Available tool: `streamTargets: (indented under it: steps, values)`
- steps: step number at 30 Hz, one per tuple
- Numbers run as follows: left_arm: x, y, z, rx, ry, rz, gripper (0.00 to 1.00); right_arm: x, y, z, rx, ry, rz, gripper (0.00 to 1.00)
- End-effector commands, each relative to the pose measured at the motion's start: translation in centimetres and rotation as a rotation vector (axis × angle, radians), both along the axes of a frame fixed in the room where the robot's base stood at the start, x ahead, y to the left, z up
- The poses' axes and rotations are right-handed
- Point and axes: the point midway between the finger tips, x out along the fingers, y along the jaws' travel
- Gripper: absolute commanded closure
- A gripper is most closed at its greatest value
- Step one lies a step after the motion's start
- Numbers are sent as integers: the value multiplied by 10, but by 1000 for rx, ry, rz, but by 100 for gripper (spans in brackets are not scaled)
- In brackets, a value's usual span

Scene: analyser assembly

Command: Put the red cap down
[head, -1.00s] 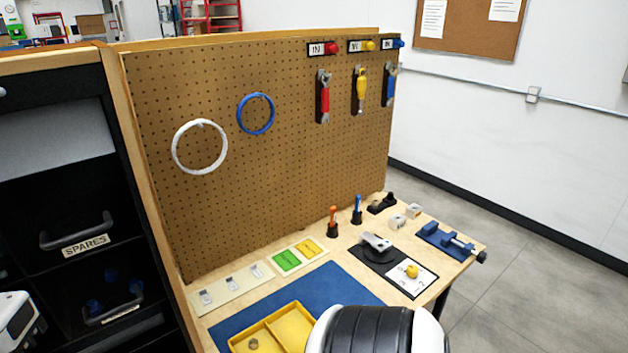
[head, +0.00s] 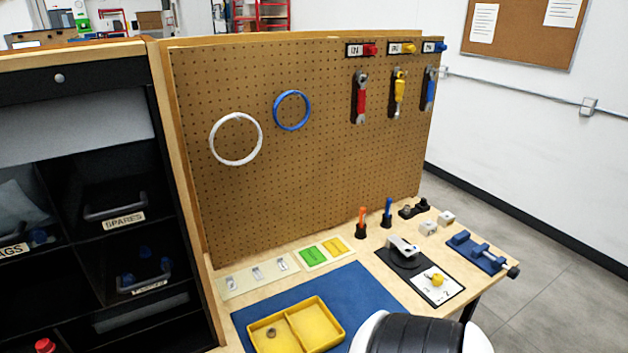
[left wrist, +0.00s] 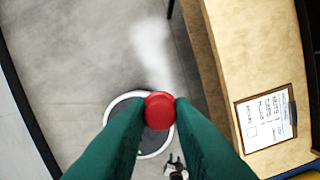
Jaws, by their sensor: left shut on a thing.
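The round red cap (left wrist: 159,110) shows in the left wrist view, between the tips of my left gripper's green fingers (left wrist: 160,112). The gripper is shut on it and holds it in the air, with grey floor seen below. My left gripper does not clearly show in the head view. My right gripper is in neither view.
In the head view, a yellow two-part tray (head: 336,338) lies on the blue mat (head: 368,284) with a small ring in its left part. A dark shelf with labelled bins (head: 118,200) stands left. A small red object (head: 45,345) shows at bottom left. A clipboard (left wrist: 266,118) lies on the wooden surface.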

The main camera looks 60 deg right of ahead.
Motion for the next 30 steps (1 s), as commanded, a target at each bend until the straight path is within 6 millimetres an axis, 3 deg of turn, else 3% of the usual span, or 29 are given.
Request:
streamTargets:
  steps: [1,6,12,21,30]
  values:
    - [-5,17,-17,1,9,-87,100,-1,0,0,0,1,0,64]
    - [-18,52,-58,-6,7,-378,99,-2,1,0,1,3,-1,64]
    - [-30,77,-93,-10,-6,-646,99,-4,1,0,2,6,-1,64]
    - [-30,69,-97,-24,-28,-719,99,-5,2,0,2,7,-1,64]
    - [-30,88,-111,0,-7,-682,99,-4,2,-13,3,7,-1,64]
